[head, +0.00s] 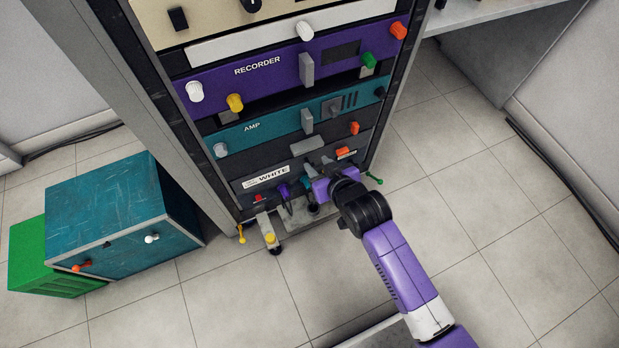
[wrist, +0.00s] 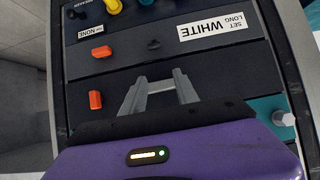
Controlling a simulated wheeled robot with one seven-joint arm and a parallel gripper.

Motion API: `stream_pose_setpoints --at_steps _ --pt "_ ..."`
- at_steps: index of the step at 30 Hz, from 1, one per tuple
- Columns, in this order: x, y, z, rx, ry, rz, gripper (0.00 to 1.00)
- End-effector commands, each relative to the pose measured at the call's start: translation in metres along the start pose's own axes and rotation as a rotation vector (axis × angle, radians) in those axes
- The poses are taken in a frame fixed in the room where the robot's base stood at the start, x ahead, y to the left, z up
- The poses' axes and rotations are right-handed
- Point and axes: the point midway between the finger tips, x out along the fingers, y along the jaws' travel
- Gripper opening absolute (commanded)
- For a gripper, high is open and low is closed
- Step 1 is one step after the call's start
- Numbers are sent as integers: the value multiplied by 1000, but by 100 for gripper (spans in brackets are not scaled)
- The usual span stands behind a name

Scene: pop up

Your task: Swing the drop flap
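A rack stands in the head view with a dark front panel (head: 334,139) low down, under the teal AMP unit. I take this panel for the drop flap, but no label confirms it. A light grey handle (head: 307,145) is on it. My gripper (head: 317,165) is at the panel's lower part, just below the handle. In the wrist view, which shows the rack upside down, the two grey fingers of my gripper (wrist: 159,82) are spread apart, with a pale grey bar between them. I cannot tell whether they touch it. The panel looks upright.
Orange knobs (head: 355,128) sit right of the handle, and a WHITE label (head: 266,178) is lower left. The purple RECORDER unit (head: 257,66) is above. Small coloured levers stick out at the rack's foot. Teal (head: 120,215) and green boxes stand left. The floor right is clear.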

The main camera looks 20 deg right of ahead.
Motion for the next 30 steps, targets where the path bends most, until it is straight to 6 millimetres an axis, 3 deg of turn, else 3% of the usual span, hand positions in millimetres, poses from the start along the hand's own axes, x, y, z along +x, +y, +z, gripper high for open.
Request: stream_pose_setpoints --at_steps 3,6,11,26,27,30 --pt "1 2 24 3 -76 6 36" --pt "2 3 31 5 -100 7 36" --pt "14 3 36 7 -102 7 36" --pt "81 3 44 6 -99 7 36" --pt "82 3 41 7 -100 7 34" --pt "78 3 38 6 -101 7 15"
